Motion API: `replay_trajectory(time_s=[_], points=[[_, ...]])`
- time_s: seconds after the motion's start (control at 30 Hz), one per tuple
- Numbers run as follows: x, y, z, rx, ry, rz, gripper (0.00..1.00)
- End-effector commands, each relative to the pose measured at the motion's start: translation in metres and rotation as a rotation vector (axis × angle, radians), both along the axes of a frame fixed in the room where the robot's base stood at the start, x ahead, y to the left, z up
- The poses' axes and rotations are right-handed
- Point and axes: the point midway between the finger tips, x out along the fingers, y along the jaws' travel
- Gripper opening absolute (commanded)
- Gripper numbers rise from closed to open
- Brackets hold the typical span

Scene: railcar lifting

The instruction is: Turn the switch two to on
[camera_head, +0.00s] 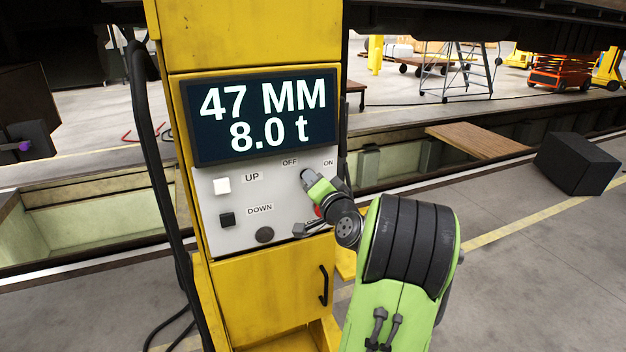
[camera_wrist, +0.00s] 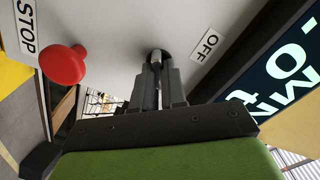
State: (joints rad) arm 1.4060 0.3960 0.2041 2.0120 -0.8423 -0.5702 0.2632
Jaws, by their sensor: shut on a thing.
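The grey-white control panel (camera_head: 222,240) is on the front of a yellow cabinet. The OFF label (camera_head: 289,162) and ON label (camera_head: 328,162) sit at its upper right. My gripper (camera_head: 306,176) is at the panel just below these labels. In the wrist view its fingers (camera_wrist: 157,80) are shut on the dark switch knob (camera_wrist: 155,54), next to the OFF label (camera_wrist: 208,44). The fingers cover much of the knob, so its exact angle is hard to tell. The ON label is not visible in the wrist view.
A red stop button (camera_wrist: 64,64) sticks out beside the gripper. A white UP button (camera_head: 222,186) and a black DOWN button (camera_head: 227,219) are on the panel's left. The display (camera_head: 262,115) above reads 47 MM and 8.0 t. A black hose (camera_head: 150,150) runs down the cabinet's left side.

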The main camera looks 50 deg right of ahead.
Motion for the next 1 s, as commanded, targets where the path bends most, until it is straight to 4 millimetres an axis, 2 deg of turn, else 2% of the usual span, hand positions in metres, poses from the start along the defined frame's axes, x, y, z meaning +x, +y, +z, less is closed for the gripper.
replay_trajectory(time_s=[0.3,0.87,0.9,1.0], points=[[-0.0004,-0.0007,-0.0002,0.109,-0.065,-0.001,0.00],[-0.0004,-0.0004,-0.0007,0.135,-0.081,-0.001,0.00],[-0.0004,-0.0005,-0.0007,0.136,-0.081,-0.001,0.16],[-0.0004,-0.0005,-0.0008,0.135,-0.081,-0.001,0.32]])
